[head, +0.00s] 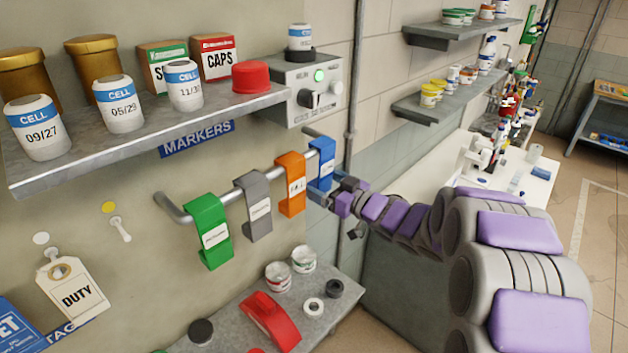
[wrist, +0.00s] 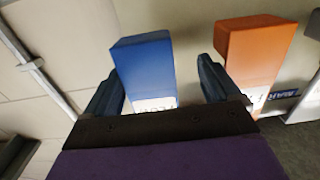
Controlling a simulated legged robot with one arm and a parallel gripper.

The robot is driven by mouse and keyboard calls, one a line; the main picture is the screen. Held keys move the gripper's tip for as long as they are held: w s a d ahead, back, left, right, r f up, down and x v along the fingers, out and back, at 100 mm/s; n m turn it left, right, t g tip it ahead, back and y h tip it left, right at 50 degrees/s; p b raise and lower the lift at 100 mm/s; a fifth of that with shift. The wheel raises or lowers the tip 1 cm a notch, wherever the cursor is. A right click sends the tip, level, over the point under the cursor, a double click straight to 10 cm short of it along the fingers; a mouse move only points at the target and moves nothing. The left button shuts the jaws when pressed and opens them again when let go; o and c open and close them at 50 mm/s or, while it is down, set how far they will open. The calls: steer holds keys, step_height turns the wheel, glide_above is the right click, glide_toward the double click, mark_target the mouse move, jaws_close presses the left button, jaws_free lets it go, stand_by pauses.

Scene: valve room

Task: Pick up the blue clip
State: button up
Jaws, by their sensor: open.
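My gripper (head: 325,196) is at the clip's lower part. In the wrist view the blue clip (wrist: 146,68) stands between the two dark fingers of my open gripper (wrist: 162,88). The clip's lower end is hidden behind the gripper body.
An orange clip (head: 291,184) hangs close beside the blue one, near a finger in the wrist view (wrist: 254,52). Grey (head: 254,205) and green (head: 209,231) clips hang further left. A shelf (head: 150,130) is above; a lower shelf (head: 322,317) holds jars and a red object.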

steer(key=shift+w+a, duration=0.45)
steer(key=shift+w, duration=0.35)
steer(key=shift+w+d+r, duration=0.1)
steer(key=shift+w+d, duration=0.1)
steer(key=shift+d, duration=0.2)
steer(key=shift+d+r, duration=0.15)
steer(key=shift+d, duration=0.4)
steer(key=shift+a, duration=0.9)
steer(key=shift+c, duration=1.2)
steer(key=shift+a+f, duration=0.2)
steer(key=shift+a, duration=0.4)
steer(key=c, duration=0.3)
steer(key=shift+c, duration=0.7)
steer(key=shift+d+r, duration=0.15)
steer(key=shift+d, duration=0.85)
steer(key=c, duration=0.4)
